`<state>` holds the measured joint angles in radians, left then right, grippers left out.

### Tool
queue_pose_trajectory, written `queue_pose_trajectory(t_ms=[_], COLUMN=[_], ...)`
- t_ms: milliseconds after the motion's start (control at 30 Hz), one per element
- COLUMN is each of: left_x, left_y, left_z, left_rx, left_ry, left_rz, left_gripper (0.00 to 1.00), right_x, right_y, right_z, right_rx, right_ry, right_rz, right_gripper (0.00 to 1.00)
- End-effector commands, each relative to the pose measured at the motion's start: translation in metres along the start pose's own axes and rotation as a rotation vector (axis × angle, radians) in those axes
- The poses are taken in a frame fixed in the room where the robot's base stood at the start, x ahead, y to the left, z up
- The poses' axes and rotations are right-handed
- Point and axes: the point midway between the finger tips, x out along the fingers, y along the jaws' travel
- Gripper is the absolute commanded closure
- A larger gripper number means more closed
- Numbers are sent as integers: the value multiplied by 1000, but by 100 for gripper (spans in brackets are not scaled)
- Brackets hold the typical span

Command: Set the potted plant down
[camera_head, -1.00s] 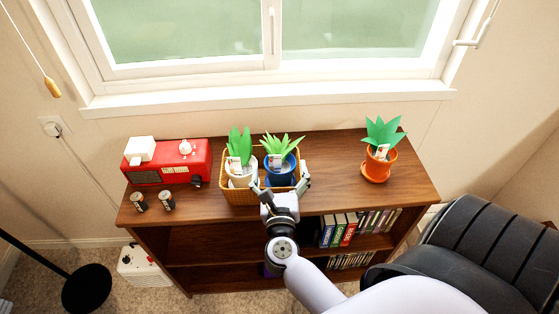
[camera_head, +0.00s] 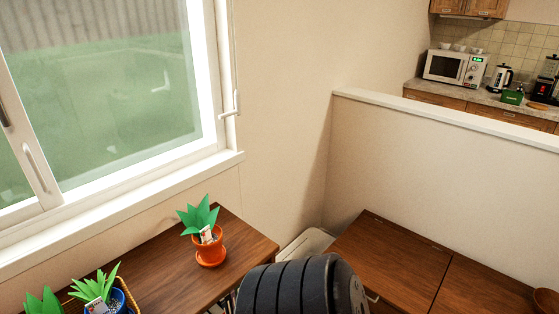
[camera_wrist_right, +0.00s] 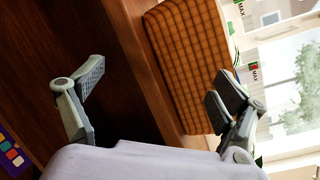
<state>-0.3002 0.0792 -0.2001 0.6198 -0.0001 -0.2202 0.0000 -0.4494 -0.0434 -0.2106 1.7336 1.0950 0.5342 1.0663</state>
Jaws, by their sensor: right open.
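My right gripper (camera_wrist_right: 155,92) is open in the right wrist view, with nothing between its fingers. One finger shows in front of the woven basket (camera_wrist_right: 188,65); I cannot tell whether it touches. In the head view, a plant in an orange pot (camera_head: 209,242) stands upright on an orange saucer on the wooden shelf top (camera_head: 185,262). A plant in a blue pot (camera_head: 100,290) is in the basket at the bottom left. Only the leaves of another plant (camera_head: 44,302) show beside it. My left gripper is in neither view.
A window (camera_head: 130,90) is behind the shelf. A wooden cabinet (camera_head: 390,265) stands to the right, below a half wall (camera_head: 420,150). A kitchen counter with a microwave (camera_head: 455,67) is beyond. The shelf top around the orange pot is clear.

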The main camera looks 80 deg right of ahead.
Motion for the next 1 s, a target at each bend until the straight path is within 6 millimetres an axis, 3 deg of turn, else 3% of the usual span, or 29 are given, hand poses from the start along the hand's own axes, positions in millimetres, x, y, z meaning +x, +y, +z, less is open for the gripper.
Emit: queue_pose_trajectory(t_ms=[33,133,200,300,400,533,600,700,800,1000], left_x=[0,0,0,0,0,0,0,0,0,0], left_y=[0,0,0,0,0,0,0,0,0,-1], left_z=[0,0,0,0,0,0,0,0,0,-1], left_rx=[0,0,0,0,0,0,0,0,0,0], left_ry=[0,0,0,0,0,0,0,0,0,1], left_rz=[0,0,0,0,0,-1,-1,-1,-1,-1], left_gripper=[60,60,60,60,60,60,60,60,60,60], right_x=[-5,-26,-52,-103,-162,-234,-263,-290,-303,-305], right_y=[41,120,174,236,273,287,286,280,276,276], right_z=[-14,-48,-84,-148,-218,-297,-327,-354,-366,-368], right_rx=[-201,-609,-902,-1285,-1608,-1897,-1992,-2068,-2099,-2104], right_ry=[-37,-144,-245,-421,-631,-912,-1042,-1175,-1239,-1250], right_rz=[97,296,452,680,902,1146,1242,1332,1370,1376], right_gripper=[9,9,9,9,9,9,9,9,9,9])
